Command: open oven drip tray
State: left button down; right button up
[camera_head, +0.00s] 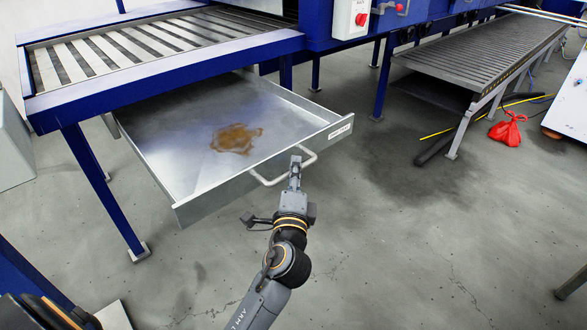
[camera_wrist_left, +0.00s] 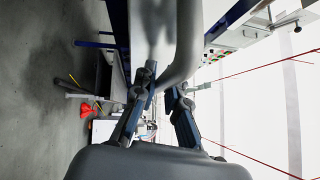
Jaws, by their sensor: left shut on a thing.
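The drip tray (camera_head: 180,140) is a shallow grey metal drawer below the blue slatted conveyor frame. It is pulled well out, and a brown stain (camera_head: 237,139) lies on its floor. Its bent bar handle (camera_head: 270,181) is on the front wall, near a small white label (camera_head: 340,131). My left gripper (camera_head: 295,166) is shut on the handle, at its right part in the head view. In the left wrist view the handle (camera_wrist_left: 185,50) shows large and close to the fingers (camera_wrist_left: 162,92). The exact contact is partly hidden. My right gripper is in neither view.
A blue leg (camera_head: 103,190) stands left of the tray. A second conveyor (camera_head: 485,50) is at the back right. A red bag (camera_head: 508,129) and a dark hose lie on the floor there. The grey floor (camera_head: 400,230) right of my arm is clear.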

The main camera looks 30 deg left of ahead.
pick_arm(q)
jog(key=c, duration=1.4)
grip_release()
jog(key=shift+o, duration=0.2)
jog(key=shift+s+d, duration=0.1)
jog(key=shift+s, duration=0.05)
jog(key=v, duration=1.1)
jog(key=shift+s, duration=0.35)
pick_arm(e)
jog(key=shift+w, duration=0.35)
pick_arm(q)
jog(key=shift+d, duration=0.1)
